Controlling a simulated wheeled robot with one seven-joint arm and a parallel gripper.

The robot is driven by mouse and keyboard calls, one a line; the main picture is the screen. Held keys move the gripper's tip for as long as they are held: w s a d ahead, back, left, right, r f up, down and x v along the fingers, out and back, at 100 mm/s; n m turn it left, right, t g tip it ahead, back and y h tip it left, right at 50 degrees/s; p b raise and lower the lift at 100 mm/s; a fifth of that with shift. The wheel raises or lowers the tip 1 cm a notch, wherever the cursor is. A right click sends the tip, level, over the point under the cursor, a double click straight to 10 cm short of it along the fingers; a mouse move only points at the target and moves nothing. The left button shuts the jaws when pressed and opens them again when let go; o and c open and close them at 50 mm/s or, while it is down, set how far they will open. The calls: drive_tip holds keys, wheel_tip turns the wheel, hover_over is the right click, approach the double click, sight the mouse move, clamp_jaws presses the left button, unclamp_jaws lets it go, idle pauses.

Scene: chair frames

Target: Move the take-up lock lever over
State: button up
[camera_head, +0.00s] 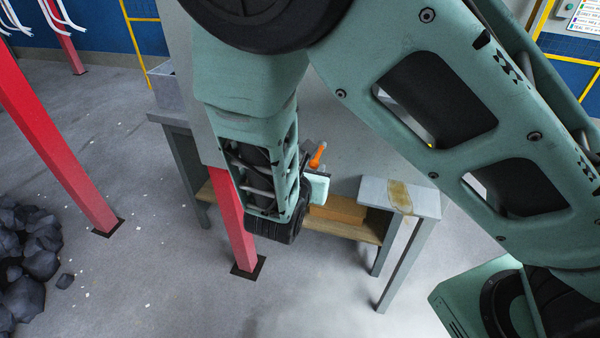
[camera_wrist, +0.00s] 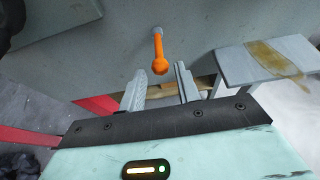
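The take-up lock lever is an orange handle with a rounded knob on a grey panel. In the wrist view the lever (camera_wrist: 158,52) hangs nearly straight down, its knob just beyond and above the gap between my fingertips. In the head view the lever (camera_head: 318,155) shows at the right of my wrist. My gripper (camera_wrist: 158,76) is open, with its two grey fingers apart and nothing between them. In the head view my arm hides most of the gripper. I cannot tell whether a finger touches the knob.
A grey side shelf (camera_head: 426,199) with a brown stain stands right of the gripper. A wooden board (camera_head: 372,229) lies low behind it. A red post (camera_head: 236,225) stands behind my arm. Dark rocks (camera_head: 30,245) lie at the left. Grey floor is open between the rocks and the post.

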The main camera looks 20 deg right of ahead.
drive_tip(key=shift+x, duration=0.8)
drive_tip(key=shift+w+d, duration=0.1)
drive_tip(key=shift+w, duration=0.05)
drive_tip(key=shift+c, duration=1)
drive_tip(key=c, duration=0.3)
wheel_tip(320, 180, down, 3)
drive_tip(key=shift+r+b, duration=0.15)
drive_tip(key=shift+b, duration=1.05)
drive_tip(key=shift+w+d+f+b, duration=0.1)
drive_tip(key=shift+f+b, duration=0.45)
drive_tip(key=shift+f, duration=0.05)
drive_tip(key=shift+w+d+f+b, duration=0.1)
drive_tip(key=shift+w+f+b, duration=0.05)
drive_tip(key=shift+f+b, duration=0.45)
drive_tip(key=shift+w, duration=0.1)
